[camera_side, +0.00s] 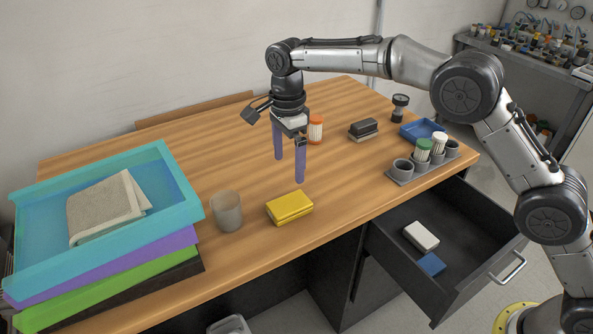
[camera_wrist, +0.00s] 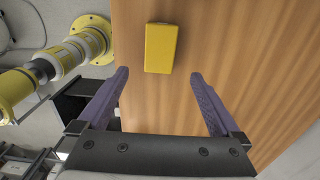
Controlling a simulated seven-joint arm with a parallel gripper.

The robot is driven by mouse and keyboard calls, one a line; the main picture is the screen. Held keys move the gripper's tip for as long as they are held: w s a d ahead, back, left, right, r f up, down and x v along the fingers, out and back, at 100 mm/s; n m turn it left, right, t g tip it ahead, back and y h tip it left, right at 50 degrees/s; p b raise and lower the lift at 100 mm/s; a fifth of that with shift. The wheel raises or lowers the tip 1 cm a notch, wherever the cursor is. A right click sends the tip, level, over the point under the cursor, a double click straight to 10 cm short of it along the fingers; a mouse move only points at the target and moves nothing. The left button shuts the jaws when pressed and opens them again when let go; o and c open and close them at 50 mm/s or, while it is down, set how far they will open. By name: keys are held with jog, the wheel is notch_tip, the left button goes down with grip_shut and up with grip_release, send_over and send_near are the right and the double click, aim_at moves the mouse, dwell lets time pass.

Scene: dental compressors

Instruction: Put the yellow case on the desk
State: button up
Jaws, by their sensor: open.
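The yellow case (camera_side: 289,207) lies flat on the wooden desk (camera_side: 235,165), near its front edge. In the wrist view the yellow case (camera_wrist: 161,48) lies beyond the fingertips, about midway between them sideways. My gripper (camera_side: 288,165) is open, with its two purple fingers pointing down above the desk and nothing between them. It is behind the case and apart from it. In the wrist view the fingers of my gripper (camera_wrist: 159,75) are spread wide.
A grey cup (camera_side: 227,211) stands left of the case. Stacked coloured trays (camera_side: 170,215) with a cloth fill the left. An orange-and-white container (camera_side: 315,130) stands behind my gripper. An open drawer (camera_side: 455,245) at front right holds a white and a blue case. A cup holder (camera_side: 425,170) sits at right.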

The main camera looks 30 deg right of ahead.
jog(key=shift+r, duration=0.2)
jog(key=s+d+r+n+t, duration=0.3)
jog(key=s+d+r+n, duration=0.5)
jog(key=s+d+r, duration=0.5)
jog(key=s+d+f+n+t, duration=0.1)
jog(key=s+d+n, duration=0.1)
jog(key=s, duration=0.6)
jog(key=s+d+f+n, duration=0.2)
jog(key=s+n, duration=0.2)
jog(key=s, duration=0.4)
jog(key=s+d+f+n+t, duration=0.1)
jog(key=s+d+f+n, duration=0.1)
jog(key=s, duration=0.6)
jog(key=shift+d+n+t, duration=0.3)
jog(key=shift+d+n, duration=0.2)
jog(key=shift+n, duration=0.5)
